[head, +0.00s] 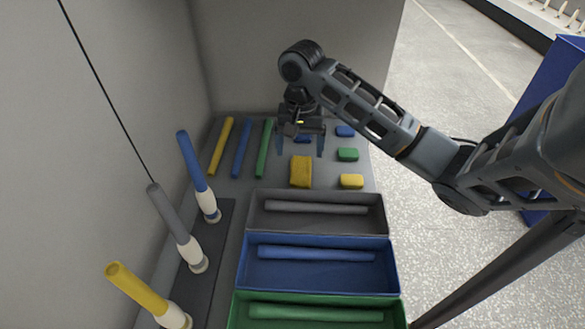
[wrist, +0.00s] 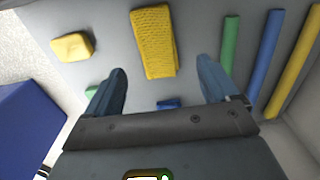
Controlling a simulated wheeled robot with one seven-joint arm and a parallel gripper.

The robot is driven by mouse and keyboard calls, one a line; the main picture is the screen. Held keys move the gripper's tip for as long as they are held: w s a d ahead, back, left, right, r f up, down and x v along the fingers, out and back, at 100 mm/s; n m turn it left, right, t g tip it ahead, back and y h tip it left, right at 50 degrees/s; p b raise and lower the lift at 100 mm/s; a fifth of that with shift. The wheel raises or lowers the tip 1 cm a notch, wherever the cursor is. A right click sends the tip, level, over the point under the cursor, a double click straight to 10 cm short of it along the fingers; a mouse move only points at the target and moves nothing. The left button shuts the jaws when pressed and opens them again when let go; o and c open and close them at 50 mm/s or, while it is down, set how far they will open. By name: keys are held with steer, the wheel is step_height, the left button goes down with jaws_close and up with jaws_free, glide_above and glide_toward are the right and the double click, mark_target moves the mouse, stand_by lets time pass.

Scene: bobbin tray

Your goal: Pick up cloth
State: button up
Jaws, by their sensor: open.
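The yellow cloth (head: 301,172) lies folded on the grey table, between the colored tubes and the small blocks. In the wrist view the cloth (wrist: 154,40) shows a ribbed weave and lies ahead of the fingertips. My gripper (head: 300,148) is open and empty, on the far side of the cloth and apart from it. In the wrist view my gripper (wrist: 161,72) has its two blue fingers spread wide, with a small blue block (wrist: 168,103) visible between them.
Yellow, blue and green tubes (head: 263,148) lie left of the cloth. Green (head: 348,154), yellow (head: 351,181) and blue (head: 345,131) blocks lie right. Grey (head: 378,214), blue (head: 391,274) and green (head: 397,313) trays, each holding a tube, stand nearer. Upright bobbins (head: 175,228) stand left.

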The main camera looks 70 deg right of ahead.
mark_target(301, 168)
steer(key=shift+s+a+f+p, duration=0.1)
steer(key=shift+s+f+p, duration=0.05)
steer(key=shift+f, duration=1.45)
steer(key=shift+s+a+f+p, duration=0.1)
steer(key=shift+f+p, duration=0.05)
steer(key=shift+f, duration=1.4)
steer(key=shift+c, duration=0.5)
steer(key=c, duration=1)
steer(key=shift+r, duration=0.1)
steer(key=shift+r, duration=0.5)
step_height(301, 168, up, 3)
steer(key=shift+w+f, duration=0.1)
steer(key=shift+f, duration=0.05)
steer(key=s+d+r, duration=0.2)
steer(key=d, duration=0.1)
steer(key=s+d+r, duration=0.2)
steer(key=d, duration=0.1)
steer(key=s+d+r, duration=0.3)
steer(key=shift+s+d+r+b, duration=0.1)
steer(key=shift+d+b, duration=0.1)
steer(key=shift+b, duration=0.2)
